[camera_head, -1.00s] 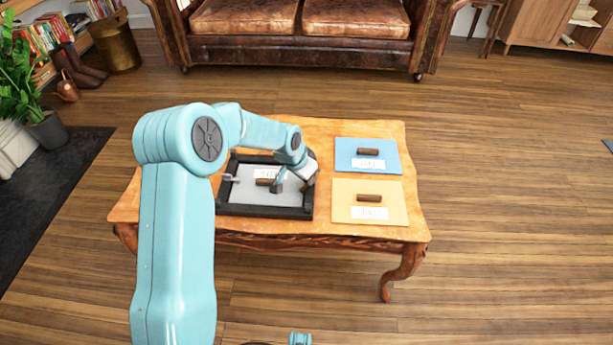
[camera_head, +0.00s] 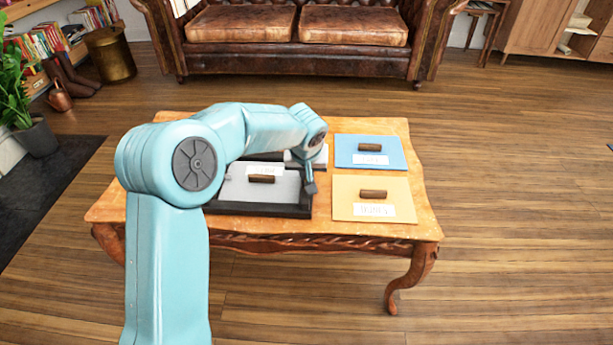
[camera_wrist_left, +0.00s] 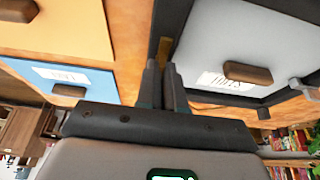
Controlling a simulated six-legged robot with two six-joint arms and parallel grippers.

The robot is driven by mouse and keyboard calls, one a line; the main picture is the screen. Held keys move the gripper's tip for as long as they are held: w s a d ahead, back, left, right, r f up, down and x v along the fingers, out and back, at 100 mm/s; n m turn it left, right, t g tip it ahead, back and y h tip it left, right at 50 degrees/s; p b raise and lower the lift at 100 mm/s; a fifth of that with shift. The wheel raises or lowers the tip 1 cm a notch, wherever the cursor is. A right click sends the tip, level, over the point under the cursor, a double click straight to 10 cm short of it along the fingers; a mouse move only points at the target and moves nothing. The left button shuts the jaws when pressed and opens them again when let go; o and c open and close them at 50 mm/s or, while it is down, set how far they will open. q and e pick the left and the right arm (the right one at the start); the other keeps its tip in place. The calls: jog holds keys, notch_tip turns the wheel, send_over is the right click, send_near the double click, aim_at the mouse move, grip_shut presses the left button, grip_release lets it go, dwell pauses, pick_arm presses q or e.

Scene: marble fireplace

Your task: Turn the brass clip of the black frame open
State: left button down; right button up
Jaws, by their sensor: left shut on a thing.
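The black frame (camera_head: 262,210) lies on the table around a grey panel (camera_head: 235,190) with a brown handle (camera_head: 262,179) and a white label. My left gripper (camera_head: 311,190) points down at the frame's right side. In the left wrist view its two fingers (camera_wrist_left: 163,75) are close together beside the frame's dark bar (camera_wrist_left: 174,20). A small brass-coloured piece, the brass clip (camera_wrist_left: 164,48), shows at the fingertips, which are shut on it; its turn angle is hard to tell. A grey metal clip (camera_wrist_left: 304,85) sits on the frame's opposite side. My arm hides the frame's far left corner. My right gripper is out of view.
A blue panel (camera_head: 395,147) and a yellow panel (camera_head: 345,204), each with a brown handle and label, lie right of the frame on the wooden table (camera_head: 330,124). A leather sofa (camera_head: 300,65) stands behind, with open floor between.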

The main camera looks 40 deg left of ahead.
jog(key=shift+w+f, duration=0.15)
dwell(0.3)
pick_arm(q)
jog(key=c, duration=1.3)
grip_release()
jog(key=shift+o, duration=0.2)
jog(key=p+v, duration=0.6)
jog(key=v, duration=1)
jog(key=shift+r, duration=0.2)
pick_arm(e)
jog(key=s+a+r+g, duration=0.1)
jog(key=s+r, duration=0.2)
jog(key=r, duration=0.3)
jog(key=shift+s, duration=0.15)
